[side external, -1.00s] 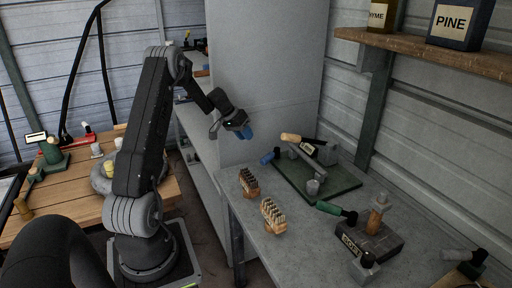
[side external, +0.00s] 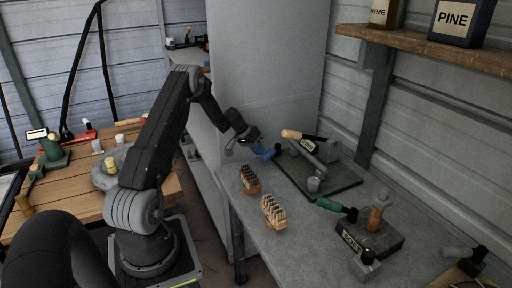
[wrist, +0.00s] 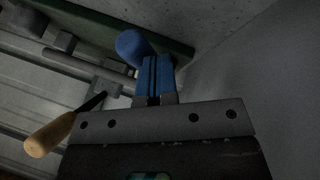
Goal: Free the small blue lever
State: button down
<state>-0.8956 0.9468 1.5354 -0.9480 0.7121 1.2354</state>
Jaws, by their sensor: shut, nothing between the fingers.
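The small blue lever (side external: 271,153) juts from the left edge of a dark green board (side external: 345,186) on the grey bench. In the wrist view its rounded blue handle (wrist: 131,44) lies just left of my fingertips. My gripper (side external: 259,149) is shut and empty, its blue fingers (wrist: 155,66) side by side. It points at the lever's handle from the left; I cannot tell whether they touch. A grey bar (side external: 308,157) and a tool with a pale wooden handle (side external: 291,134) lie on the board. The wooden handle also shows in the wrist view (wrist: 48,138). The lever's far end is hidden.
A grey cup-like post (side external: 313,184) stands on the board. Two wooden blocks with several pegs, one nearer the board (side external: 250,180) and one in front (side external: 273,212), stand on the bench. A green-handled tool (side external: 335,206) lies to the right. A tall grey panel (side external: 265,70) rises behind my gripper.

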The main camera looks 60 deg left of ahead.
aim_at(267, 155)
jog(key=shift+w+d+n+y, duration=0.2)
jog(key=shift+d+n+y, duration=0.2)
jog(key=shift+d+n, duration=0.25)
jog(key=shift+w+d, duration=0.25)
jog(key=shift+d, duration=0.35)
jog(key=shift+w+d, duration=0.2)
jog(key=shift+d, duration=0.35)
jog(key=d+v, duration=0.1)
jog(key=v, duration=0.9)
jog(key=shift+s+d, duration=0.15)
jog(key=shift+d, duration=0.05)
